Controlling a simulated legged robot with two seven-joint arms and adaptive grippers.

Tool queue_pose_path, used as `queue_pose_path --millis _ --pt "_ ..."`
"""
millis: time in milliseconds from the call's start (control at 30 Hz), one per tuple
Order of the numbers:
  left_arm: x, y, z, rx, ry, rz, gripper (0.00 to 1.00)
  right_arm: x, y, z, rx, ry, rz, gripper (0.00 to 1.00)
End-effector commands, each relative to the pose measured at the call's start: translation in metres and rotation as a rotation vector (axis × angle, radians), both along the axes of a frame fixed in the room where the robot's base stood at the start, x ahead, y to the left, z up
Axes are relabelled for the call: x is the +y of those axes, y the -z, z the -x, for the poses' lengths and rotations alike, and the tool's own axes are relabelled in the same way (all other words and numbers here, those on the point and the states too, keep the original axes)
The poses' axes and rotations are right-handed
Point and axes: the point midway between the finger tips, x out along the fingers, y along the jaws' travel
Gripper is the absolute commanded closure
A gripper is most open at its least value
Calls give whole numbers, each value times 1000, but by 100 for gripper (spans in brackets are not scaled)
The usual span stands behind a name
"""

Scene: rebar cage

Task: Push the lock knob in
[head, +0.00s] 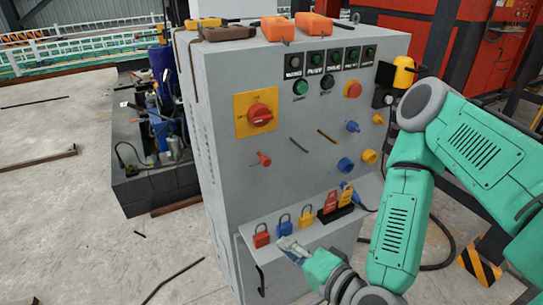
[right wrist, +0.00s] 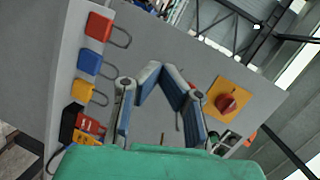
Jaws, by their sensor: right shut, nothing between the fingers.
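The grey control cabinet (head: 225,130) carries several knobs, and I cannot tell for sure which is the lock knob. A red rotary knob (head: 260,115) sits on a yellow plate; it also shows in the right wrist view (right wrist: 227,102). A small red knob (head: 264,159) sticks out below it. Blue and yellow knobs (head: 346,164) sit at the right of the panel. My right gripper (head: 283,243) is shut and empty, in front of the padlock ledge and below the small red knob. Its fingertips meet in the right wrist view (right wrist: 160,72). My left gripper is out of view.
Red (head: 261,239), blue (head: 284,228) and yellow (head: 306,217) padlocks stand along the sloped ledge close to my right gripper, with red tags (head: 330,204) beside them. Orange boxes (head: 277,28) lie on the cabinet top. A dark bench (head: 150,185) stands to the left.

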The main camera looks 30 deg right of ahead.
Motion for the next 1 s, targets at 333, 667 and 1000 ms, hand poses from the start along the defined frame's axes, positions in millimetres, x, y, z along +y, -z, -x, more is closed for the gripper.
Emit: queue_pose_path --millis 333,667,1000 --pt "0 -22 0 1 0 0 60 -48 -78 -15 -211 243 -225 100" --pt "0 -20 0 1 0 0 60 -48 -77 -16 -211 241 -223 100" --pt "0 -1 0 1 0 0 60 -46 -75 -36 -213 233 -222 100"
